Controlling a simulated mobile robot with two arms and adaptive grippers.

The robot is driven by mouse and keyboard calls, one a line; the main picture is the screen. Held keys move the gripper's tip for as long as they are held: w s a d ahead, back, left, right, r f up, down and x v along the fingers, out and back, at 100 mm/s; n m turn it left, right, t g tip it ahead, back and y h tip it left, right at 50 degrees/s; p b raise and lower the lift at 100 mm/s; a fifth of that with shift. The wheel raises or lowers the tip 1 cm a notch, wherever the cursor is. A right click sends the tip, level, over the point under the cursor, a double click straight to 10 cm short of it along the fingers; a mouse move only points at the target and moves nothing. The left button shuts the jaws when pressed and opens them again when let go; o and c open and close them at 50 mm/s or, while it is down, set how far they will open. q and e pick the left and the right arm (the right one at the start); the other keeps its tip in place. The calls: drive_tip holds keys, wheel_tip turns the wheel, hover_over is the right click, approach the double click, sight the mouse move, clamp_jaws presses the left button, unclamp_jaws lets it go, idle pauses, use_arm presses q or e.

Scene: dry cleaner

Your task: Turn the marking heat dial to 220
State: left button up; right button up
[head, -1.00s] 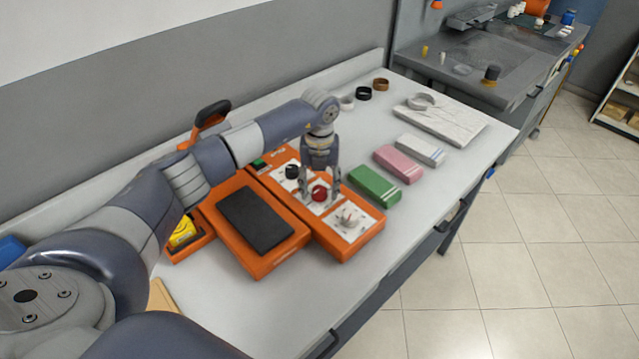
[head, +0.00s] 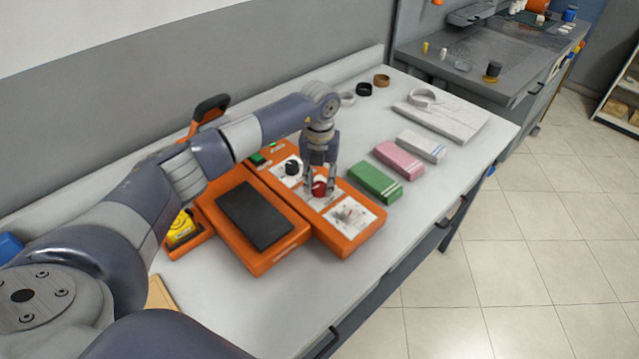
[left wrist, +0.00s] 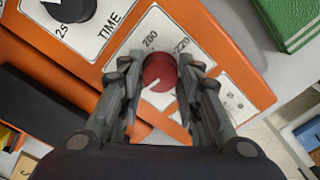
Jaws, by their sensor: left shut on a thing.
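The red dial (head: 319,188) sits on the middle white plate of the orange control box (head: 338,241). My left gripper (head: 320,190) points down over it, shut with one finger on each side of the knob. In the left wrist view the red knob (left wrist: 160,72) is between the fingers (left wrist: 161,66). Its short white mark shows on the lower-left part of the knob. The printed numbers 200 and 220 (left wrist: 183,46) show above and to the upper right of it. The fingers hide other parts of the scale. My right gripper is out of view.
A black TIME dial (head: 292,167) and a plate with a grey control (head: 347,214) flank the red dial. A black pad (head: 254,214) lies beside the box. Green (head: 375,184), pink (head: 399,160) and white (head: 421,147) blocks stand right. The front table strip is clear.

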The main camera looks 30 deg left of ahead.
use_arm(q)
drive_tip(key=m+b, duration=0.2)
drive_tip(key=m, duration=0.1)
drive_tip(key=shift+f+m, duration=0.1)
drive_tip(key=shift+m, duration=0.2)
drive_tip(key=m+b, duration=0.3)
drive_tip(key=m, duration=0.1)
drive_tip(key=shift+m, duration=0.3)
drive_tip(key=m+b, duration=0.2)
drive_tip(key=m, duration=0.2)
drive_tip(key=m+b, duration=0.1)
drive_tip(key=m, duration=0.3)
drive_tip(key=shift+b, duration=0.4)
drive_tip(key=m+b, duration=0.1)
drive_tip(key=m, duration=0.3)
drive_tip(key=shift+m, duration=0.3)
drive_tip(key=m+b, duration=0.1)
drive_tip(key=m, duration=0.3)
drive_tip(key=shift+m, duration=0.3)
drive_tip(key=m+b, duration=0.1)
drive_tip(key=m, duration=0.4)
drive_tip(key=shift+r, duration=0.2)
drive_tip(key=shift+m, duration=2)
